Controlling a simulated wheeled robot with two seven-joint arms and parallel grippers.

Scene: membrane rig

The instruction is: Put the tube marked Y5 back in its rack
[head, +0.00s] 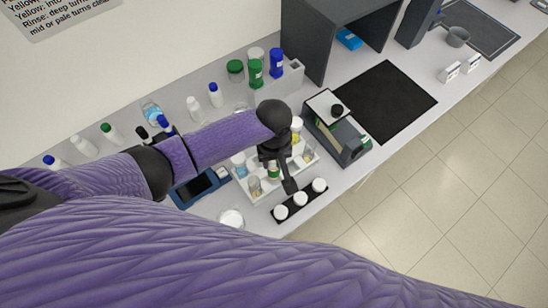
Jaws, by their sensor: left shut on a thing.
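My left gripper (289,185) reaches down over the front of the bench, its fingertips close to a black holder (290,210) with white-capped containers. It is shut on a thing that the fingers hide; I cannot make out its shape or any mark. I cannot read Y5 on anything in view. A white tray (247,186) with several small vials and jars lies just left of the gripper and partly under it. I cannot tell which stand is the tube's rack. My right gripper is not in view.
A grey device (345,143) stands right of the tray, with a black mat (388,100) beyond it. Bottles and green- and blue-capped jars (256,72) line the back. A blue handheld meter (196,188) lies left of the tray. The bench's front edge is near the holder.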

